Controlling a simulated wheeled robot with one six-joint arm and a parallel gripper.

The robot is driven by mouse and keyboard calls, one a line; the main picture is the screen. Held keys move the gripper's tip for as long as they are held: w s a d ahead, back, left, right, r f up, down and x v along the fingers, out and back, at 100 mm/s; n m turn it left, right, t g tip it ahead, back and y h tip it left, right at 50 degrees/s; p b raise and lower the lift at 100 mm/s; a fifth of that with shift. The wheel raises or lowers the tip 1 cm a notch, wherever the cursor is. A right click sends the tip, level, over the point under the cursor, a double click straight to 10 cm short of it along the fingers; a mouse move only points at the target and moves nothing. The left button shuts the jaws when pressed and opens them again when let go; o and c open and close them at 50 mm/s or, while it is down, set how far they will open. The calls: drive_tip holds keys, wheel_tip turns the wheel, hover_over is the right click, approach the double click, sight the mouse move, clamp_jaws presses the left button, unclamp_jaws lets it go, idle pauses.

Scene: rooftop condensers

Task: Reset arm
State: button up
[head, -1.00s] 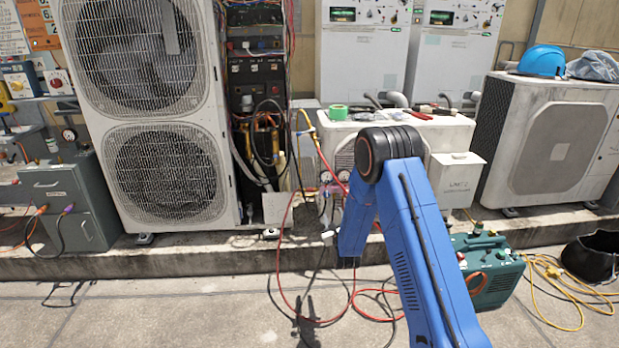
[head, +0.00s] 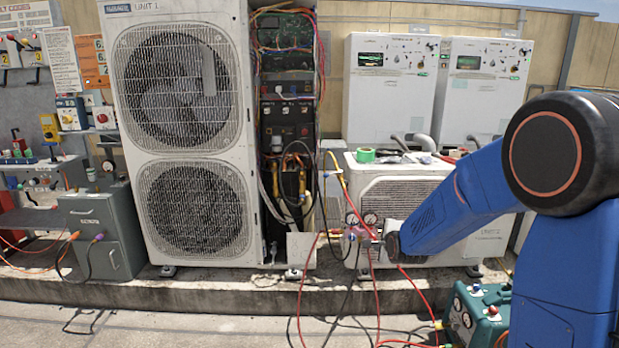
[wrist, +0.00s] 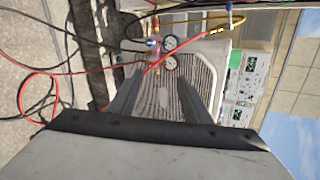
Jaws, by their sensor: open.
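My gripper (wrist: 161,80) is open in the wrist view, with its two dark fingers apart and nothing between them. Beyond the fingers are the striped grille of a small condenser (wrist: 170,100) and a gauge manifold (wrist: 160,50) with round dials. In the head view my blue arm comes in from the right, with a large black joint close to the camera, and its forearm reaches toward the middle. The gripper itself is mostly hidden behind the forearm's end there. The same gauge manifold (head: 368,222) shows just left of that end. I cannot tell whether anything touches.
A tall condenser (head: 190,135) with exposed wiring stands left of centre. The small condenser (head: 385,190) carries green tape (head: 365,155). Red and black hoses (head: 303,290) hang to the floor. A green pump (head: 472,315) sits low right. A grey cabinet (head: 100,225) stands left.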

drive_tip(key=s+d+r+n+g, duration=0.1)
drive_tip(key=s+n, duration=0.5)
drive_tip(key=s, duration=1)
drive_tip(key=s+d+r+n+g, duration=0.2)
drive_tip(key=s+n, duration=0.5)
drive_tip(key=s, duration=1)
drive_tip(key=s+d+r+n+g, duration=0.2)
drive_tip(key=s+n, duration=0.4)
drive_tip(key=s, duration=1.1)
drive_tip(key=r+g, duration=0.1)
drive_tip(key=g, duration=0.1)
drive_tip(key=shift+d+r+n+g+h, duration=0.25)
drive_tip(key=shift+r+n+g+h, duration=0.05)
drive_tip(key=shift+g, duration=0.1)
